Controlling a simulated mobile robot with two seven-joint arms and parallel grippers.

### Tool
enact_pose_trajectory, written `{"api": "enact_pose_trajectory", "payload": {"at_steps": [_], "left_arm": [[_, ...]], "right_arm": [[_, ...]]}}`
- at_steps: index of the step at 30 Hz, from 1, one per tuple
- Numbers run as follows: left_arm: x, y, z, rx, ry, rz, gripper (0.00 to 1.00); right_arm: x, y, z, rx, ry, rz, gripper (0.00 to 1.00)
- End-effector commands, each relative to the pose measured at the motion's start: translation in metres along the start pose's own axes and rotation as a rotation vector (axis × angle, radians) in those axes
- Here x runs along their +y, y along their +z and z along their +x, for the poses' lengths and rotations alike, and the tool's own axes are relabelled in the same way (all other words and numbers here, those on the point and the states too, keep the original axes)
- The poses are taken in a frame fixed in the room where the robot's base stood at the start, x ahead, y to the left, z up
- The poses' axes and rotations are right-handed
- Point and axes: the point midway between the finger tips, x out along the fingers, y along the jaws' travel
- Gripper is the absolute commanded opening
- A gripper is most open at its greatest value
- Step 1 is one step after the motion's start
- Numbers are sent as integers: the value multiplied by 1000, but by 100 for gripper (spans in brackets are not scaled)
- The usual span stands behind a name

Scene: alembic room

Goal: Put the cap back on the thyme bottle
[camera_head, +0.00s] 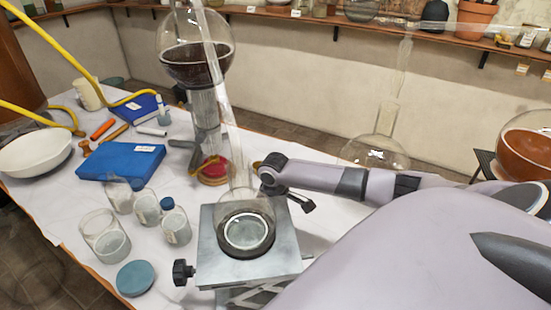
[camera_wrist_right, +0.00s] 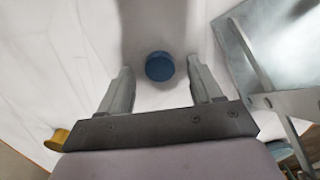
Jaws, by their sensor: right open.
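In the right wrist view, a round dark blue cap (camera_wrist_right: 160,70) shows between the two fingers of my right gripper (camera_wrist_right: 159,64). The fingers are open and apart from it, with white cloth beyond. In the head view, my right arm (camera_head: 325,178) reaches in from the right behind the lab jack, and I cannot make out that cap there. At the left front stand several glass bottles: a wide open jar (camera_head: 106,240), a small blue-capped bottle (camera_head: 176,230) and others behind it. Their labels are unreadable, so I cannot tell which is thyme. My left gripper is out of view.
A larger blue-grey lid (camera_head: 136,279) lies near the front edge. A metal lab jack (camera_head: 215,265) bears a round flask (camera_head: 246,215). A tall flask (camera_head: 195,62) stands behind it. A blue box (camera_head: 120,163) and white bowl (camera_head: 38,154) are at left.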

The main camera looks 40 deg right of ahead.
Motion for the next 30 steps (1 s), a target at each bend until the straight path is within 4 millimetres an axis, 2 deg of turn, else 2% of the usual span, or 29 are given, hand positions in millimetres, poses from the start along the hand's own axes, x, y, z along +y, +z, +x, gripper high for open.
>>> {"api": "enact_pose_trajectory", "payload": {"at_steps": [11, 14, 15, 17, 30], "left_arm": [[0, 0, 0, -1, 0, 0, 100], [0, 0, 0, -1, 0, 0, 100], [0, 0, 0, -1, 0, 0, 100], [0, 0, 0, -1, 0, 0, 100], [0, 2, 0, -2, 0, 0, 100]], "right_arm": [[0, 0, 3, 0, 0, -1, 65], [0, 0, 3, 0, 0, 0, 35], [0, 0, 3, 0, 0, 0, 22], [0, 0, 3, 0, 0, 0, 6], [0, 0, -4, 2, 0, 1, 6]]}}
